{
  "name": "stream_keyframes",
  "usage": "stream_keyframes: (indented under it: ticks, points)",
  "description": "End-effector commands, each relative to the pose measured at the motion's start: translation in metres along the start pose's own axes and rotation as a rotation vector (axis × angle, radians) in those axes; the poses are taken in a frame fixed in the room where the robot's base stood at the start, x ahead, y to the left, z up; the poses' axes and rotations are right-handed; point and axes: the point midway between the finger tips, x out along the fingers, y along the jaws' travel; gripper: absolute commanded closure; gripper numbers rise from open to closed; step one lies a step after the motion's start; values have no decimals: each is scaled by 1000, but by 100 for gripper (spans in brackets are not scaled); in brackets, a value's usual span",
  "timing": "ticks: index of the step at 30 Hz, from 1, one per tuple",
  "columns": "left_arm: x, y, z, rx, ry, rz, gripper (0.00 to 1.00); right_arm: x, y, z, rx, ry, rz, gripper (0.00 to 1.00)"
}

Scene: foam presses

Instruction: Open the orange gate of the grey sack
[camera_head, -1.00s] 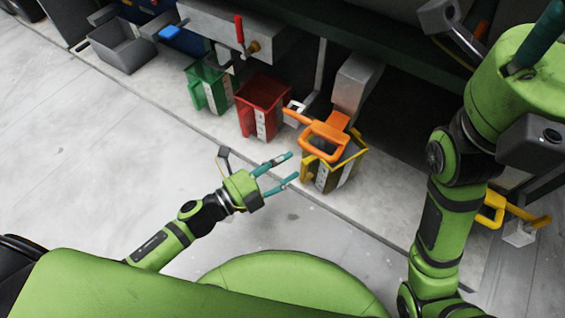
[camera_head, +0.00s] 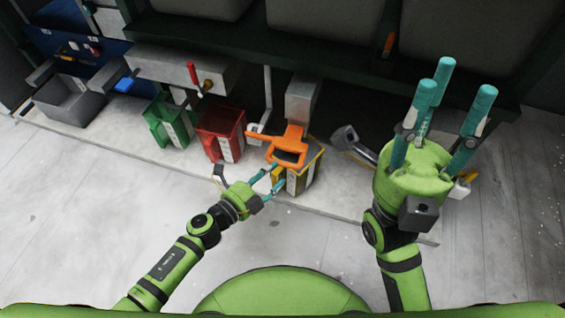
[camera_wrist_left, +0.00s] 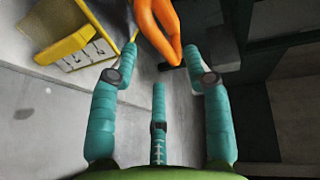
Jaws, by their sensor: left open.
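The orange gate (camera_head: 291,138) has a looped handle and sits below a grey metal chute (camera_head: 301,97), above a yellow-rimmed bucket (camera_head: 311,170). Its orange loop also shows at the top of the left wrist view (camera_wrist_left: 158,30). My left gripper (camera_head: 276,177) is open and empty, its fingertips close below the orange handle beside the bucket. In the left wrist view the fingers (camera_wrist_left: 160,62) are spread just short of the loop; contact is not clear. My right gripper (camera_head: 456,85) is open and empty, fingers upward, at the right. Large grey bodies (camera_head: 325,18) hang above; which is the sack is unclear.
A red bucket (camera_head: 219,130) and a green bucket (camera_head: 170,122) stand left of the yellow-rimmed one. A grey bin (camera_head: 78,108) is at the far left. The yellow bucket's rim (camera_wrist_left: 66,44) is close to my left fingers. The floor in front is clear.

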Motion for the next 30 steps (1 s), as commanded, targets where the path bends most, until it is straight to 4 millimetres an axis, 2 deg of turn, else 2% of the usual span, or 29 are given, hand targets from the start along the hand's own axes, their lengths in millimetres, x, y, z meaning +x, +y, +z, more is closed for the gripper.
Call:
stream_keyframes:
  ticks: [3, 9, 13, 21, 23, 24, 25, 30]
  points:
    - [21, 2, 0, 1, 1, -3, 51, 0, 0, 2, -2, 22, -8, 60]
    - [47, 2, 1, 1, 1, -3, 51, 5, 0, 3, -6, 48, -19, 60]
    - [55, 1, 0, 1, 1, -2, 51, 8, 0, 4, -7, 53, -22, 60]
    - [56, 0, 0, 1, 1, -1, 51, 10, -1, 4, -7, 58, -24, 60]
    - [56, 0, 0, 1, 1, -1, 75, 10, -1, 3, -7, 58, -24, 60]
    - [56, 0, 0, 1, 1, -1, 91, 10, -1, 3, -7, 58, -24, 60]
    - [56, 0, 0, 0, 0, -1, 100, 10, -1, 3, -7, 58, -24, 60]
    - [56, 0, 0, 0, 0, -1, 100, 10, -1, 3, -7, 58, -24, 60]
